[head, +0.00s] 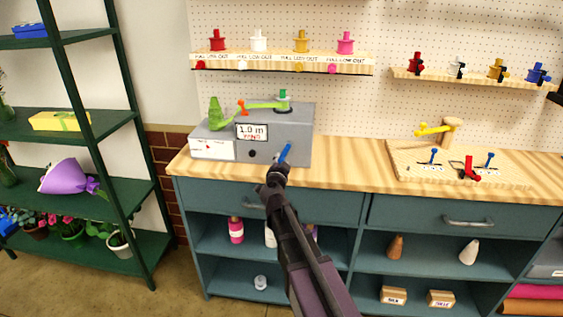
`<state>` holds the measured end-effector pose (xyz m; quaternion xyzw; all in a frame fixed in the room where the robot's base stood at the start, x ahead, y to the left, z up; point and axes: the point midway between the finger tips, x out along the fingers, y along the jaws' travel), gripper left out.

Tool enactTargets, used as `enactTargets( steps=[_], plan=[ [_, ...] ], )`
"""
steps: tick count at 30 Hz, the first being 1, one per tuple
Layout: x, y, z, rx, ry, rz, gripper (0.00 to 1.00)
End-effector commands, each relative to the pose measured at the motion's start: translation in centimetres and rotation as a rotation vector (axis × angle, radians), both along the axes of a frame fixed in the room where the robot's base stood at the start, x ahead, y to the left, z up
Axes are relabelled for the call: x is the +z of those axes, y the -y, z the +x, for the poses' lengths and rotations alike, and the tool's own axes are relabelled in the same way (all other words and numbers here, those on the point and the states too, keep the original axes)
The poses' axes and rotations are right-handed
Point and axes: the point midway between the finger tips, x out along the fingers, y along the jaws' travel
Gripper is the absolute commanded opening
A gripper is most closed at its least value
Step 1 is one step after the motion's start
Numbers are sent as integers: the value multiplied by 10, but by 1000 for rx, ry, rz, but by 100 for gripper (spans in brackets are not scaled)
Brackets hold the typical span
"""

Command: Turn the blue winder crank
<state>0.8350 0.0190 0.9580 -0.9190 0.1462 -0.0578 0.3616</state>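A blue bar (285,153), which looks like the winder crank, shows at the front right of the grey box-shaped machine (297,125) on the wooden counter. It is tilted, with its upper end to the right. My gripper (276,170) is at the lower end of the bar, in front of the machine's front face. The fingers are small and dark here and overlap the bar's lower end, so I cannot tell whether they are closed on it. The machine carries a "1.0 m" label, a green lever and an orange part on top.
A board with a yellow-handled tool and small blue and red levers (469,170) lies on the counter to the right. Shelves with coloured spools (301,42) hang above. A green rack (120,130) stands at left. The counter (345,165) is bare between machine and board.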

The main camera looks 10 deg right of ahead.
Motion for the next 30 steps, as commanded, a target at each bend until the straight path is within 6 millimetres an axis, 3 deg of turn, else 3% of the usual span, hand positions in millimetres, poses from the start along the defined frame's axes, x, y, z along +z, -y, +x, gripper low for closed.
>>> enactTargets(
  steps=[17,23,30],
  plan=[
    [0,-2,-6,2,0,1,67],
    [0,-8,-24,3,0,1,67],
    [0,-18,-60,3,0,0,67]
  ],
)
